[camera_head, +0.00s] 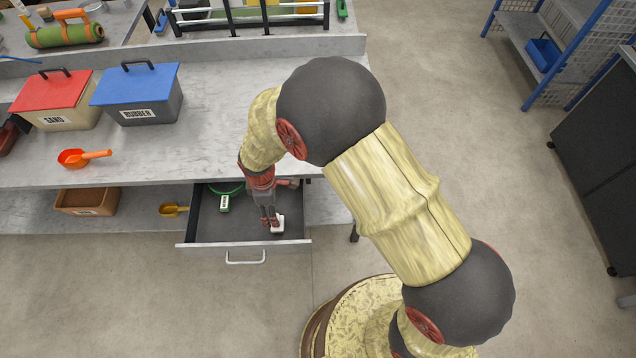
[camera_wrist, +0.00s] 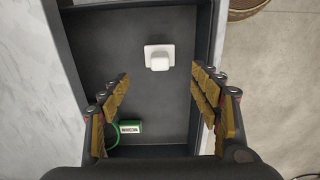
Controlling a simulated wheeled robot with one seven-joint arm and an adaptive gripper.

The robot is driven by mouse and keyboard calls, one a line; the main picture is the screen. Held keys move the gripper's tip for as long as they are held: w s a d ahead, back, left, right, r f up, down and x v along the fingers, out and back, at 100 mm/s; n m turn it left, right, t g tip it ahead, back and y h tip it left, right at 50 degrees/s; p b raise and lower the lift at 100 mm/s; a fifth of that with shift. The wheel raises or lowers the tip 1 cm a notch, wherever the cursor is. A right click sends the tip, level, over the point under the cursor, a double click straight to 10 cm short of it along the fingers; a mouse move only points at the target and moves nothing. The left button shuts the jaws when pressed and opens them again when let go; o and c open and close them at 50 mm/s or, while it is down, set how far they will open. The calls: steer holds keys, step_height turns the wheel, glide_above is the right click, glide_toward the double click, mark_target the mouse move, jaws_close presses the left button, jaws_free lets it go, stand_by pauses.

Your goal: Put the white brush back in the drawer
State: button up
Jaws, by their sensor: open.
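The white brush (camera_head: 278,224) lies inside the open drawer (camera_head: 205,230), close to its right wall in the head view. In the wrist view the white brush (camera_wrist: 159,57) rests on the dark drawer floor (camera_wrist: 110,45), beyond my fingertips and between their lines. My gripper (camera_head: 268,220) points down over the drawer. In the wrist view my gripper (camera_wrist: 160,85) has its two padded fingers spread wide, with nothing between them. The brush looks free of both fingers. Its underside is hidden.
The workbench (camera_head: 190,140) above carries a red-lidded bin (camera_head: 52,90), a blue-lidded bin (camera_head: 137,88) and an orange scoop (camera_head: 84,157). A brown box (camera_head: 87,202) and a yellow scoop (camera_head: 173,210) sit lower left.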

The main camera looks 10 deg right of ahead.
steer(key=d+r+m+t, duration=0.1)
steer(key=d+r+m, duration=0.3)
steer(key=r, duration=0.5)
steer(key=d+r+m+t, duration=0.1)
steer(key=d+r+m, duration=0.1)
steer(key=d+r, duration=0.5)
steer(key=d+r+m+t, duration=0.15)
steer(key=d+r, duration=0.25)
steer(key=r, duration=0.6)
steer(key=s+d+r+m+t, duration=0.2)
steer(key=s+d+r+m, duration=0.7)
steer(key=s+d+r, duration=0.3)
steer(key=shift+s+d+m, duration=0.15)
steer(key=shift+s+m, duration=0.2)
steer(key=shift+s, duration=0.85)
steer(key=shift+f+b, duration=0.5)
